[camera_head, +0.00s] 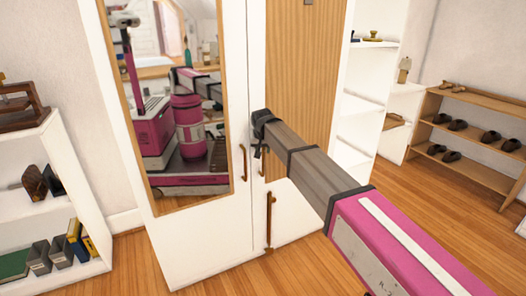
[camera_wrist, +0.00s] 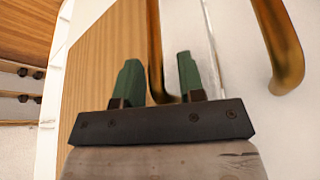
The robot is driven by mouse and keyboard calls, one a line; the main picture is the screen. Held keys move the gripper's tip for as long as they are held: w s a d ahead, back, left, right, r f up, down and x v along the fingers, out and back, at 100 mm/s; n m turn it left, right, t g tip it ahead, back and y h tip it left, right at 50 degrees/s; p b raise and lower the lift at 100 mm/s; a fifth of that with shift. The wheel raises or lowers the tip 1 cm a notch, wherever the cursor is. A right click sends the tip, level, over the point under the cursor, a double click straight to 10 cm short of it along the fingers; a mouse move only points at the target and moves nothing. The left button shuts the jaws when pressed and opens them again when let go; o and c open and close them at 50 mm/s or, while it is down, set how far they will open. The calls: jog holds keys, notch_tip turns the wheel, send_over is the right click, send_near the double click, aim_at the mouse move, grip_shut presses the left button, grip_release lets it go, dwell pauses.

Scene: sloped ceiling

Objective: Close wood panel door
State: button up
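The wood panel door (camera_head: 300,75) is the right-hand door of a white cabinet, with a wooden panel in a white frame. My arm crosses in front of its lower part. I cannot tell whether it stands slightly ajar. My gripper (camera_head: 262,122) is at the door's left edge, near the seam with the mirror door. In the wrist view, the gripper's green fingers (camera_wrist: 160,78) are apart, with a brass handle (camera_wrist: 154,45) between or just behind them; contact is unclear. The wood panel (camera_wrist: 105,55) lies left of the handle.
The mirror door (camera_head: 180,235) stands at left with its own brass handle (camera_head: 244,162). A white shelf (camera_head: 75,190) with books is at far left. White shelves (camera_head: 365,100) and a wooden shoe rack (camera_head: 470,105) stand at right. Wooden floor (camera_head: 225,280) is clear in front.

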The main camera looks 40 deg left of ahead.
jog(key=shift+a, duration=0.15)
jog(key=shift+s+r, duration=0.3)
jog(key=shift+r, duration=0.15)
jog(key=v, duration=0.9)
jog(key=shift+d+r, duration=0.35)
